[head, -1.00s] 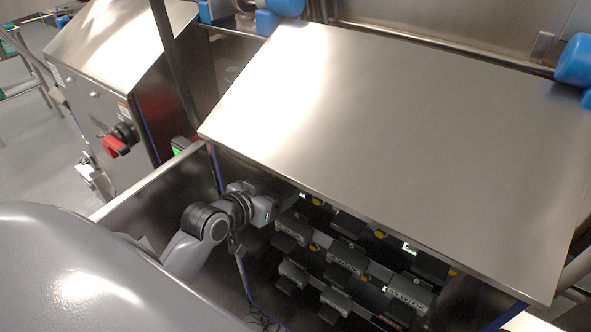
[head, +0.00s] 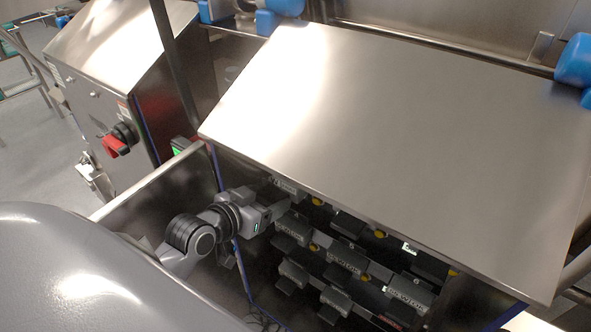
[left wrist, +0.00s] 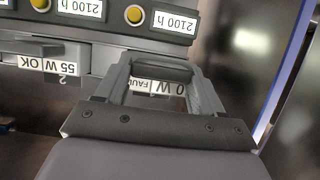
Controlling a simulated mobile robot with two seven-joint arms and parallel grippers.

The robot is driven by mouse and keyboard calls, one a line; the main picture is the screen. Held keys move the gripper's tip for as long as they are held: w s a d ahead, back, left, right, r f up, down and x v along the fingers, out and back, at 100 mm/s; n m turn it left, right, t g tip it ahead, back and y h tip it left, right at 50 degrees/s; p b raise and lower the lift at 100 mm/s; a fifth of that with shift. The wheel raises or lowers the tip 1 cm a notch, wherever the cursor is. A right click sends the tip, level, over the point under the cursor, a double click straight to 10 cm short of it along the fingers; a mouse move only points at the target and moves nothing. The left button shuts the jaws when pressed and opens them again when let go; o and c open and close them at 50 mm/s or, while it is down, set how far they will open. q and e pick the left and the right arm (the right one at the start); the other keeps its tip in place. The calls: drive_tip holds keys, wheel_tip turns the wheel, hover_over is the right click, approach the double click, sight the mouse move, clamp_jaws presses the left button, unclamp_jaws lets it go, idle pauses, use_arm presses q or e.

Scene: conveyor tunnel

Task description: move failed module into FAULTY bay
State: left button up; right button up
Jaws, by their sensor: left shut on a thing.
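My left gripper (head: 283,208) is at the left end of the rack under the steel hood. In the left wrist view its two fingers (left wrist: 163,88) are closed on the sides of a grey module (left wrist: 162,70). The module's white label (left wrist: 160,86) reads "0 W" and "FAUL", upside down and partly covered by the fingers. In the head view the held module is mostly hidden by the gripper and hood. I cannot make out the FAULTY bay. My right gripper is not in view.
The rack (head: 345,262) holds several dark modules in rows, close to my gripper. The sloped steel hood (head: 400,130) overhangs it. A module marked "55 W OK" (left wrist: 38,64) sits beside the held one. A steel side panel (head: 165,200) stands left of my arm.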

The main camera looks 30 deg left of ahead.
use_arm(q)
drive_tip(key=shift+r, duration=0.1)
drive_tip(key=s, duration=0.7)
drive_tip(key=shift+a, duration=0.3)
drive_tip(key=shift+w+d, duration=0.1)
idle(1.0)
